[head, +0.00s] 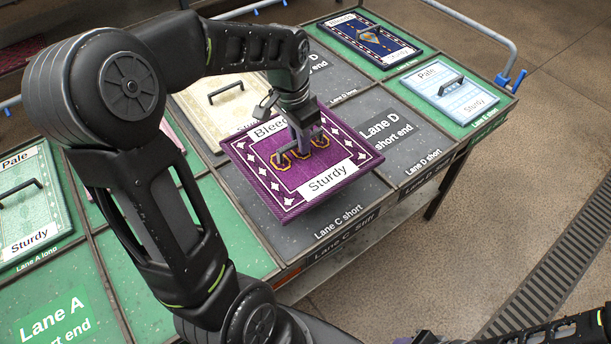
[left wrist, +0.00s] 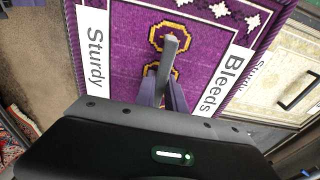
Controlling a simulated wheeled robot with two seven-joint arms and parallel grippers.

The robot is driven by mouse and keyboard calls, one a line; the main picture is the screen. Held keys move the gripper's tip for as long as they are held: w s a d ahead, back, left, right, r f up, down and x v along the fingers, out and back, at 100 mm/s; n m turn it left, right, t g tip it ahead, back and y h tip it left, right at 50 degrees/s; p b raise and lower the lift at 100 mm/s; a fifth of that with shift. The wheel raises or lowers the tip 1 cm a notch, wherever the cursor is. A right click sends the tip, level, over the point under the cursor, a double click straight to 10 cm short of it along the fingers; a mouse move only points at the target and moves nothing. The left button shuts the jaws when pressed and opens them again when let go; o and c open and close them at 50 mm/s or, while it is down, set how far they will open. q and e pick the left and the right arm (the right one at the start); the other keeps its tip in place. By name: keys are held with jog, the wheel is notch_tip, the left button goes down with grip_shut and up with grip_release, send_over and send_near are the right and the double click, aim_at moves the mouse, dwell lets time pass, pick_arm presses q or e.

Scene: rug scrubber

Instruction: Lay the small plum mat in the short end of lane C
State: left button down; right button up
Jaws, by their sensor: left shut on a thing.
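The small plum mat (head: 262,172) has a white star border, yellow rings and labels "Bleeds" and "Sturdy". My left gripper (head: 306,142) is shut on the grey handle at its middle. The mat is over the short end of lane C (head: 290,232), turned a little against the lane lines, and its near edge looks raised above the grey surface. The left wrist view shows the fingers (left wrist: 163,88) on the handle of the plum mat (left wrist: 118,50). The lane surface under the mat is hidden.
A cream mat (head: 195,108) lies behind in lane C's long end. Lane D's short end (head: 405,130) is bare, to the right. A pale blue mat (head: 450,103) and a navy mat (head: 345,32) lie in lane E. A green mat (head: 50,185) lies in lane A at left.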

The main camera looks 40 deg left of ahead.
aim_at(301, 158)
pick_arm(q)
jog(key=shift+f, duration=0.1)
notch_tip(301, 158, down, 6)
jog(key=shift+w+f, duration=0.1)
dwell(0.3)
jog(key=shift+f+p, duration=0.4)
jog(key=shift+f, duration=1.4)
jog(key=shift+f, duration=0.15)
jog(key=c, duration=1.4)
grip_release()
jog(key=r, duration=0.4)
jog(key=s+r, duration=0.1)
jog(key=r, duration=0.7)
jog(key=shift+s+a+r, duration=0.1)
jog(key=shift+s+a, duration=0.1)
jog(key=shift+s, duration=0.05)
